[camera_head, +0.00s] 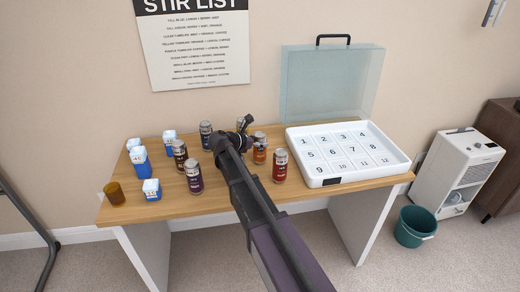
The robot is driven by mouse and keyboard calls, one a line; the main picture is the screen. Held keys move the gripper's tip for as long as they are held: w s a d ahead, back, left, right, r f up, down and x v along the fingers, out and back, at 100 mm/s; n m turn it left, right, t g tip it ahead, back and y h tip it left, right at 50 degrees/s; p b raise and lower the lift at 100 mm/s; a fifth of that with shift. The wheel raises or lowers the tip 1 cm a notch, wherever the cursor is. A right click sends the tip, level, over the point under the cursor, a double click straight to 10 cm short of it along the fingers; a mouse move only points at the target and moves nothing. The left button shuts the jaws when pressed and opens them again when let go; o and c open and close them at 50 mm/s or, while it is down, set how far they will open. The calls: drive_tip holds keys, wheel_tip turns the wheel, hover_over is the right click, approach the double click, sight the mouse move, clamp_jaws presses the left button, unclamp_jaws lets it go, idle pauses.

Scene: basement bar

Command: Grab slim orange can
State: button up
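An orange can (260,150) stands upright on the wooden table, just right of my gripper. A second, red-orange can (280,168) stands nearer the front, to its right. I cannot tell for sure which of the two is the slim one. My gripper (244,123) is over the back middle of the table, close to the orange can's upper left. My own arm hides part of the table there. The fingers are small and dark, and whether they are open or shut does not show.
On the table (230,207), a dark blue can (206,135), a brown can (180,155) and a purple can (194,178) stand left of my arm. Further left are several blue-and-white containers (140,162) and an amber cup (115,195). A white numbered tray (347,180) with raised lid is right.

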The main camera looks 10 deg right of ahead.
drive_tip(key=c, duration=0.6)
drive_tip(key=shift+o, duration=0.2)
drive_tip(key=shift+r, duration=0.15)
wheel_tip(320, 180, up, 10)
drive_tip(key=p, duration=1)
